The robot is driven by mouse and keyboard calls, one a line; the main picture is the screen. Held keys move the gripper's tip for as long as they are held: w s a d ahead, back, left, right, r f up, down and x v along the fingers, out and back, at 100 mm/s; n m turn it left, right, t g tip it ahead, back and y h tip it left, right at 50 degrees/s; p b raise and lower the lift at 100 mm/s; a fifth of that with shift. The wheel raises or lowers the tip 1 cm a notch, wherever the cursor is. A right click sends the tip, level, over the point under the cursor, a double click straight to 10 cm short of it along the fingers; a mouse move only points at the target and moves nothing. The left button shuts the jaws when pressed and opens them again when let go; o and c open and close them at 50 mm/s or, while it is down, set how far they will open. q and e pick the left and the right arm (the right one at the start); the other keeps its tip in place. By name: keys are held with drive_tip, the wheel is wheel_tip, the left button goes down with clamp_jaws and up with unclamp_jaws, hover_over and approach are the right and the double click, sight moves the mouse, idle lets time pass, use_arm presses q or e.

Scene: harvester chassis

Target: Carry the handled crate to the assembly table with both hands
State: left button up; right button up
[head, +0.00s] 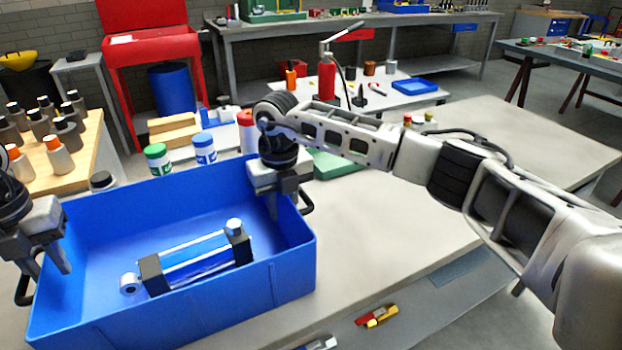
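The blue crate (200,310) is at the lower left, with a black handle at its right end (307,201) and another at its left end (24,290). A blue cylinder with black end blocks (197,262) lies inside. My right gripper (281,203) points down at the crate's right wall, beside the handle, one finger inside the wall. My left gripper (47,262) is at the left wall near the other handle, one finger inside. Whether either is closed is unclear. The crate overlaps a pale-topped table (400,225); its underside is hidden.
Bottles with green (157,158) and blue (204,148) caps stand behind the crate. A wooden bench (85,165) with several bottles is at the left. A red cabinet (150,50) and grey workbench (225,55) are farther back. The pale table's right part is largely clear.

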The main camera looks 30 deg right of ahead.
use_arm(q)
wheel_tip(320, 180, up, 8)
drive_tip(key=shift+r, duration=0.6)
use_arm(e)
drive_tip(key=shift+r, duration=0.2)
wheel_tip(320, 180, up, 12)
drive_tip(key=shift+f, duration=0.2)
